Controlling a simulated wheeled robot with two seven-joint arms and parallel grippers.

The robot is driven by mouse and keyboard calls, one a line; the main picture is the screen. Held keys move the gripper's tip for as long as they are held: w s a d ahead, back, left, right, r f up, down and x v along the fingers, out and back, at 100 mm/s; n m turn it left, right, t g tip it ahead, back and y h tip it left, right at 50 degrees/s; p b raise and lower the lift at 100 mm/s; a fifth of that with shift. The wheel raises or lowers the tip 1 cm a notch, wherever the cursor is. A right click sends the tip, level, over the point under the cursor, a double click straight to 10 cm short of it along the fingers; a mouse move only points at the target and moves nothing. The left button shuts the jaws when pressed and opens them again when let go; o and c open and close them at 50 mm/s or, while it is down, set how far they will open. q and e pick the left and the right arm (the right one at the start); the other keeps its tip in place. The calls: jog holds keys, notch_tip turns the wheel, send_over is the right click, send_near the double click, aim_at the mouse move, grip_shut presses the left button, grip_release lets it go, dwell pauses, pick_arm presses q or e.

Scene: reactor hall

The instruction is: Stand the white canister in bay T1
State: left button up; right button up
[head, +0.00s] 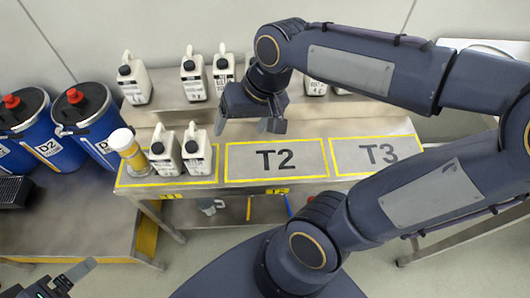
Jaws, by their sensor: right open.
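White canisters with dark caps stand in two places. Two of them, one (165,153) and another (197,152), stand upright side by side inside the yellow-outlined left bay T1 (205,180). Several more stand on the raised back shelf, one at its left end (134,83). I cannot tell which one the task means. My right gripper (248,126) is open and empty, above the bench's back edge near bay T2, right of the two canisters and apart from them. It hides part of the shelf row. My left gripper (68,279) is at the bottom left, partly cut off.
A yellow-and-white cylinder (128,150) stands at the left of T1. Bays T2 (240,160) and T3 (345,150) are empty. Blue drums (93,122) stand at the left beside a black grate (12,191). My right arm crosses the right side.

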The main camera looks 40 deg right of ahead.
jog(key=s+f+n+t, duration=0.2)
jog(key=s, duration=0.6)
jog(key=shift+t+y, duration=0.4)
jog(key=shift+a+f, duration=0.1)
notch_tip(320, 180, up, 5)
jog(key=p, duration=0.4)
jog(key=shift+f+p, duration=0.1)
jog(key=shift+p, duration=0.3)
